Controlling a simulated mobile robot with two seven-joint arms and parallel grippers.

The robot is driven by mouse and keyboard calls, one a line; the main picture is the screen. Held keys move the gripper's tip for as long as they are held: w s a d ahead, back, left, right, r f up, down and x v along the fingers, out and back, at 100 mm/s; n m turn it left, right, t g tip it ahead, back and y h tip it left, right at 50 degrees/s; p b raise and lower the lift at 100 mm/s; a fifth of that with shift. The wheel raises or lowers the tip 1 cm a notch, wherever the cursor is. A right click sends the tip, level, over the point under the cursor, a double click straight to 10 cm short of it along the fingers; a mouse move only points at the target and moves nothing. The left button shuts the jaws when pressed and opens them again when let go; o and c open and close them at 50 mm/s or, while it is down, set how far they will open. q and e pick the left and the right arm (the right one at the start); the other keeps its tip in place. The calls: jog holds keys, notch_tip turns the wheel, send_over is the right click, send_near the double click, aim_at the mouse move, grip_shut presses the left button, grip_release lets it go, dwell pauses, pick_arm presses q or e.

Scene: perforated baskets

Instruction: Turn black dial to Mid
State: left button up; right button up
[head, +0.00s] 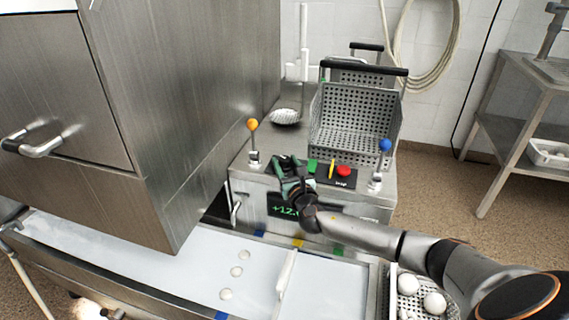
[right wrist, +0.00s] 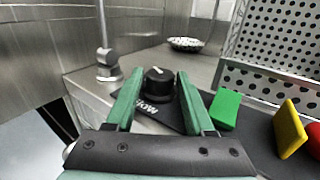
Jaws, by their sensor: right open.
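The black dial (right wrist: 159,86) stands on the top of the steel control box, with a short white mark on its upper face. Printed letters, perhaps "Low", show on the dark plate just below it. My right gripper (right wrist: 159,78) is open, with one green finger on each side of the dial; I cannot tell whether either finger touches it. My left gripper is not in view.
A green block (right wrist: 226,108), a yellow switch (right wrist: 290,126) and a red button (head: 344,171) stand right of the dial. An orange-knobbed lever (head: 253,126) and a blue-knobbed lever (head: 385,146) flank the panel. A perforated basket (head: 352,120) stands behind.

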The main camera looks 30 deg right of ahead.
jog(key=shift+w+d, duration=0.2)
jog(key=shift+w, duration=0.5)
grip_shut()
